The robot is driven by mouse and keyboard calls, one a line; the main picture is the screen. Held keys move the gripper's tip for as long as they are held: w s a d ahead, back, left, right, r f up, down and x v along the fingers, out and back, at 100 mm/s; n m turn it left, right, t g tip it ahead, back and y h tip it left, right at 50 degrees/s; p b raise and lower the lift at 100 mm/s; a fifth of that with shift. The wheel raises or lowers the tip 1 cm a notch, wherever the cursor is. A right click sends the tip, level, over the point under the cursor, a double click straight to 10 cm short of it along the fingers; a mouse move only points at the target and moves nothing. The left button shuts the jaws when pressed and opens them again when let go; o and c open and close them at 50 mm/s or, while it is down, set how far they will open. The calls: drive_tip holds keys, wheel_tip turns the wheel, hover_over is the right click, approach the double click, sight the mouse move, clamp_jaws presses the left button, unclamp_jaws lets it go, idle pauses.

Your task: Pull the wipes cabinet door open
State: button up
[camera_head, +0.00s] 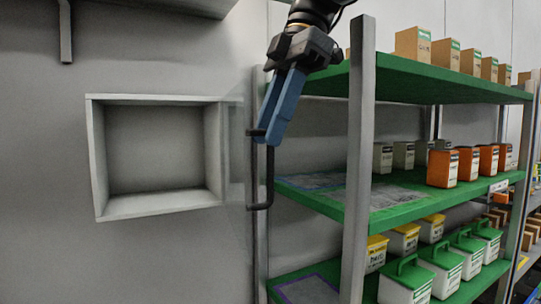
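The wipes cabinet (158,99) is a shallow pale grey box on the grey wall, left of centre, with its front open and nothing visible inside. Its see-through door (234,150) stands swung out from the box's right side. A dark bar handle (270,182) is at the door's outer edge, upright. My gripper (271,138) reaches down from the top with its two blue fingers close together around the upper end of the handle.
A green-shelved rack (404,210) with grey posts stands just right of the handle and behind my gripper. It holds cartons, orange and grey containers, and green-lidded tubs. A grey bracket (66,35) hangs at the upper left. The wall below the cabinet is clear.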

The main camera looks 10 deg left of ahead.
drive_tip(key=shift+r, duration=1.5)
drive_tip(key=shift+r, duration=0.1)
